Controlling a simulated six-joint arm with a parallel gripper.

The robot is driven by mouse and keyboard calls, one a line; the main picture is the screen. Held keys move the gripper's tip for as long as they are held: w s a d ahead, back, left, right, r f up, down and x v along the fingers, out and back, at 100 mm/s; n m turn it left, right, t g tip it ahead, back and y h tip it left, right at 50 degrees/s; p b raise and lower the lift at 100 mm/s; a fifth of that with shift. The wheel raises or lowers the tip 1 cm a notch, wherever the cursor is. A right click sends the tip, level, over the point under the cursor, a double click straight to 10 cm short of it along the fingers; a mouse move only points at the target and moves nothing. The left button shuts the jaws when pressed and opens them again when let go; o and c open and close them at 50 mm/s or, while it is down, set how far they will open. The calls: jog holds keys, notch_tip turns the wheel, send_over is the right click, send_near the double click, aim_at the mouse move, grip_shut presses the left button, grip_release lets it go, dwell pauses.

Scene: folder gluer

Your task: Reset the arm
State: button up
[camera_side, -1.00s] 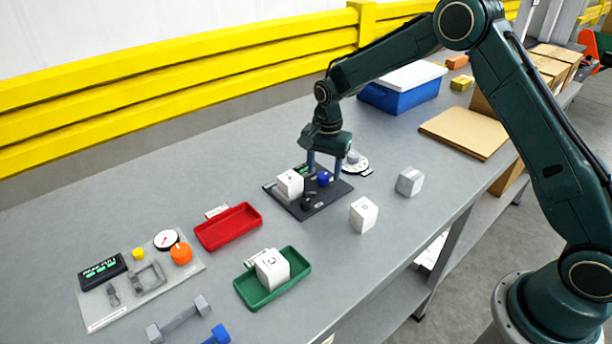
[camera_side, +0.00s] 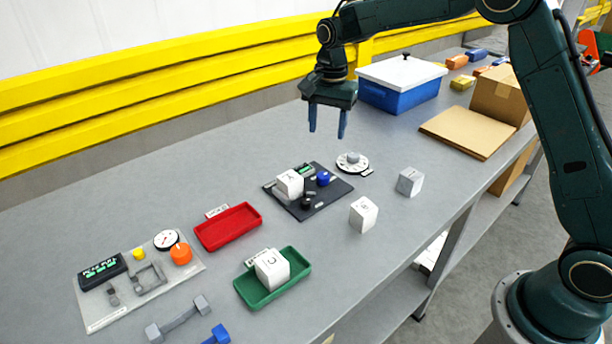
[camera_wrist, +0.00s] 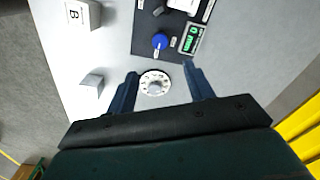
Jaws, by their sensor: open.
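My gripper (camera_side: 327,122) is open and empty, raised above the table behind the black board. Its two blue fingers point down and touch nothing. In the wrist view my gripper (camera_wrist: 160,88) shows its fingers spread, with the white dial (camera_wrist: 154,83) on the table below between them. The black board (camera_side: 325,204) carries a white block (camera_side: 289,184), a blue knob (camera_side: 323,178) and a small green display (camera_side: 304,169). The block marked B (camera_side: 363,215) stands to the right of the board.
A red tray (camera_side: 229,228) is empty. A green tray (camera_side: 294,288) holds a white block marked C (camera_side: 270,268). A grey block (camera_side: 410,182), a blue bin with a white lid (camera_side: 400,95) and cardboard (camera_side: 468,133) stand to the right. A yellow rail (camera_side: 180,80) runs along the back.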

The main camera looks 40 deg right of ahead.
dwell(0.3)
jog(key=s+r+n+t, duration=0.3)
jog(key=s+r+n, duration=0.3)
jog(key=s+r, duration=0.9)
jog(key=s+f+n+t, duration=0.1)
jog(key=s+f+n, duration=0.1)
jog(key=s, duration=0.8)
jog(key=s+f+n+t, duration=0.1)
jog(key=s+n, duration=0.3)
jog(key=s, duration=0.6)
jog(key=shift+s+d+f+n, duration=0.15)
jog(key=shift+d+f+n, duration=0.2)
jog(key=shift+f, duration=0.25)
dwell(0.9)
